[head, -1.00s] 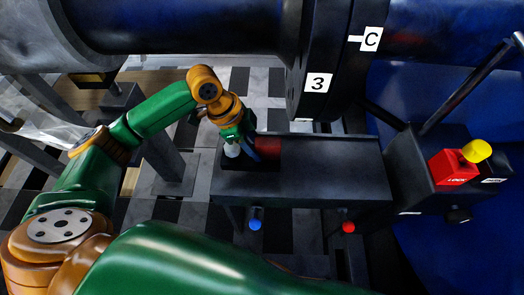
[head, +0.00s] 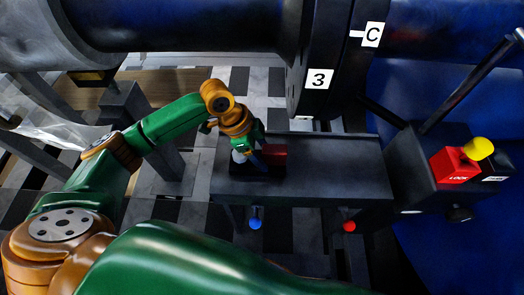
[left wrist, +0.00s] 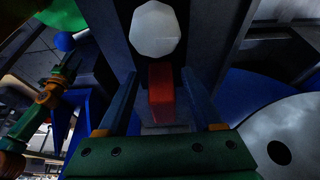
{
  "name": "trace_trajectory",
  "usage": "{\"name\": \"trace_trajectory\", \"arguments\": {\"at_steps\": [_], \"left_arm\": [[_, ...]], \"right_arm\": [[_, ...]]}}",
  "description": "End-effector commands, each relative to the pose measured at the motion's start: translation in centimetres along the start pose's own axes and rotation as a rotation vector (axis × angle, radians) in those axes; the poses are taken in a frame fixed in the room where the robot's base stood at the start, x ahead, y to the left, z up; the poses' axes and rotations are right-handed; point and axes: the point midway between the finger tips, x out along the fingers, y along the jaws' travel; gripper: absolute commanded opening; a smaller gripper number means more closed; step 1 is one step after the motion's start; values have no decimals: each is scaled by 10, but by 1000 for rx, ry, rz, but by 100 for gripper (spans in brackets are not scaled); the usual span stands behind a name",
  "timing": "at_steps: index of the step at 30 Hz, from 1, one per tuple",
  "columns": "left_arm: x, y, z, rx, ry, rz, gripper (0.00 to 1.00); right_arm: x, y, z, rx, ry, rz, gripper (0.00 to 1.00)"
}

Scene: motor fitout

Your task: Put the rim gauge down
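A red block (head: 274,151), which may be the rim gauge or its grip, is at the left end of the dark bench, beside my left gripper (head: 257,157). In the left wrist view the red block (left wrist: 161,92) sits between the two fingers of my left gripper (left wrist: 160,75). Dark gaps show on both sides of it, so the fingers look open around it. A white eight-sided piece (left wrist: 155,28) is just beyond the block. Whether it belongs to the gauge I cannot tell.
The dark bench (head: 335,170) is clear to the right, with a blue knob (head: 255,222) and a red knob (head: 348,226) along its front. A flange marked 3 (head: 318,79) rises behind. A red box with a yellow button (head: 455,167) stands right.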

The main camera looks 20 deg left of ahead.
Motion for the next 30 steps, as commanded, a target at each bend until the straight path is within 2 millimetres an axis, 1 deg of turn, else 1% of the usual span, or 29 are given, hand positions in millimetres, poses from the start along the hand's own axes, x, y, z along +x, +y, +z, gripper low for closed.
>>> {"name": "trace_trajectory", "arguments": {"at_steps": [2,5,8,9,12,15,18,21,30], "left_arm": [[-1,0,0,0,0,0,67],[-12,-1,-1,0,0,-2,67],[-39,-1,-2,1,0,-6,67],[-51,-2,-2,1,0,-6,67],[-80,-1,-2,0,0,-5,67],[-102,-1,-2,0,1,-4,67],[-116,-1,-1,-1,0,-2,67],[-121,0,-1,-1,1,1,67],[-121,0,-1,0,0,1,67]], "right_arm": [[0,0,0,0,0,0,50],[-4,0,0,0,0,0,50],[-10,0,-1,0,0,0,50],[-13,0,-1,0,0,0,50],[-18,0,-2,0,0,0,50],[-21,1,-2,0,0,0,50],[-23,1,-2,-1,0,0,50],[-23,1,-2,-1,0,0,50],[-23,1,-2,-1,0,1,50]]}}
